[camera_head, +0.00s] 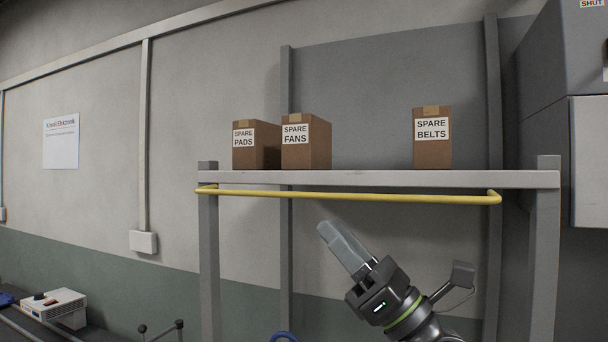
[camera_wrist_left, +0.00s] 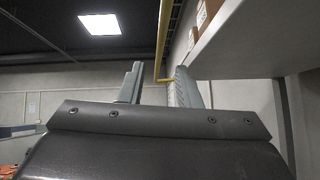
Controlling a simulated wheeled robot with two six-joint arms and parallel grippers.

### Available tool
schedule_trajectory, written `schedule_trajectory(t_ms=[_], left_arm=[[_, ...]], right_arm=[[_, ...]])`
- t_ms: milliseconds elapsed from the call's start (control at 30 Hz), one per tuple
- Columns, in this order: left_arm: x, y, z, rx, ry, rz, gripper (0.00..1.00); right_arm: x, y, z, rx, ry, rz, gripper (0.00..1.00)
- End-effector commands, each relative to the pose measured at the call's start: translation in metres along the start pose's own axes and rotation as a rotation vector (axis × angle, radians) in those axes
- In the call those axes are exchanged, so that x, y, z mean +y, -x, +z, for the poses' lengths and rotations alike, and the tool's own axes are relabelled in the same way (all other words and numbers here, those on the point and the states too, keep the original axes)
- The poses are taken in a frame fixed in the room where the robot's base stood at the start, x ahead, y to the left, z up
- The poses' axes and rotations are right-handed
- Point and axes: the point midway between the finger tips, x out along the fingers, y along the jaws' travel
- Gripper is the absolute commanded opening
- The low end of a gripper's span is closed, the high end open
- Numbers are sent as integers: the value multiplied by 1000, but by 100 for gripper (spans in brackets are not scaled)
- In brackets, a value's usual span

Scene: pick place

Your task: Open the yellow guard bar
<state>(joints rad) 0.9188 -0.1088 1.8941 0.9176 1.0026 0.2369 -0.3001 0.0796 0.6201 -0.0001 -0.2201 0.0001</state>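The yellow guard bar (camera_head: 350,196) runs along the front of the grey shelf (camera_head: 380,179), just below its edge in the head view. Its bent ends show near the left and right posts. My left gripper (camera_head: 328,231) is below the middle of the bar, tilted up and to the left, with a visible gap from the bar in the picture. In the left wrist view the two fingers (camera_wrist_left: 157,88) stand apart with nothing between them. The yellow bar (camera_wrist_left: 164,35) rises beyond the gap there. My right gripper is in neither view.
Brown boxes marked spare pads (camera_head: 257,146), spare fans (camera_head: 306,143) and spare belts (camera_head: 432,139) stand on the shelf. Grey posts (camera_head: 209,260) (camera_head: 545,250) flank the space below. A grey cabinet (camera_head: 545,110) is at the right. A white device (camera_head: 58,307) sits lower left.

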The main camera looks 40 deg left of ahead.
Motion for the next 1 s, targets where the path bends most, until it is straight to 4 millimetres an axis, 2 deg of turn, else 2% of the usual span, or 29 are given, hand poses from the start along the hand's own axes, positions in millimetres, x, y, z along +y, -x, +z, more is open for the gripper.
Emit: schedule_trajectory(t_ms=[33,100,400,600,867,1000], left_arm=[[1,-15,4,-1,0,5,30],[2,-28,4,-2,-1,5,30],[0,-69,2,0,-2,2,30],[0,-79,0,0,0,0,30],[0,-79,0,0,0,0,30],[0,-79,0,0,0,0,15]], right_arm=[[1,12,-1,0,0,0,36],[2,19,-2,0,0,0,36],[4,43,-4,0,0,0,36],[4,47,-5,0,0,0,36],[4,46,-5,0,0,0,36],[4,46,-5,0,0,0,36]])
